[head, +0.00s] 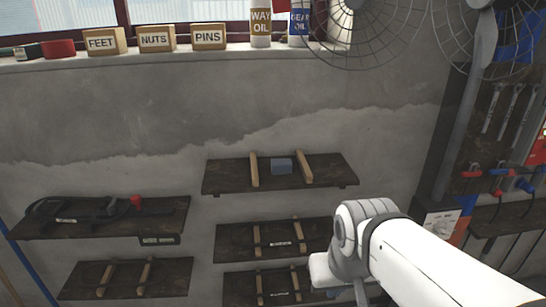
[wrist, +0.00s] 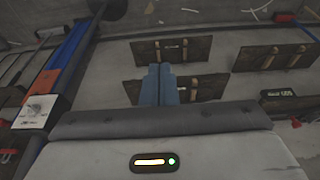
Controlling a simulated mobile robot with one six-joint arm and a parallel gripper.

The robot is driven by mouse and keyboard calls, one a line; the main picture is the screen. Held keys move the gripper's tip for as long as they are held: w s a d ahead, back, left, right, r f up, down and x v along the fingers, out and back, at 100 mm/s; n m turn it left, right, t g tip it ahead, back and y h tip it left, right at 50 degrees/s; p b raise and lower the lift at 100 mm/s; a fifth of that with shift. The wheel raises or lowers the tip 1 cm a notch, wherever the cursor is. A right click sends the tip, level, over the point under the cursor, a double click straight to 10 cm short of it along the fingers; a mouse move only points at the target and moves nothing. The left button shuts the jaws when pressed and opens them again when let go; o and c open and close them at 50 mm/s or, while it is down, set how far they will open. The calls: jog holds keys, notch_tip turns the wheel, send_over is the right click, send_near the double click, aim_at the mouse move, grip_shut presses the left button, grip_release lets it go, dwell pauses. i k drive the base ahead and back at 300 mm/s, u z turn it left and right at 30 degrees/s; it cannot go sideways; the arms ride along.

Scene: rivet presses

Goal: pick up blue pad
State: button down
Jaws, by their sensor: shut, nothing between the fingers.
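The blue pad (head: 281,166) is a small blue block on the upper right shelf (head: 225,177) in the head view. It lies between two upright-standing wooden strips (head: 254,169) and (head: 304,169), apart from both. My gripper (wrist: 160,68) shows in the wrist view as two blue-grey fingers side by side, shut and empty. In the head view my arm comes in from the lower right, with its end below and right of the pad, clear of it. I cannot make out the pad in the wrist view.
Two more shelves (head: 228,240) with wooden strips hang below the pad's shelf. Left shelves hold dark tools and a red item (head: 136,201). A fan (head: 375,30) hangs above right. A tool rack (head: 500,150) is at right. Boxes and oil bottles line the sill (head: 140,60).

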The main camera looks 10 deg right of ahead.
aim_at(282, 166)
jog(key=z, duration=0.3)
jog(key=k, duration=0.35)
jog(key=u, duration=1)
jog(key=i, duration=1.55)
jog(key=z, duration=0.75)
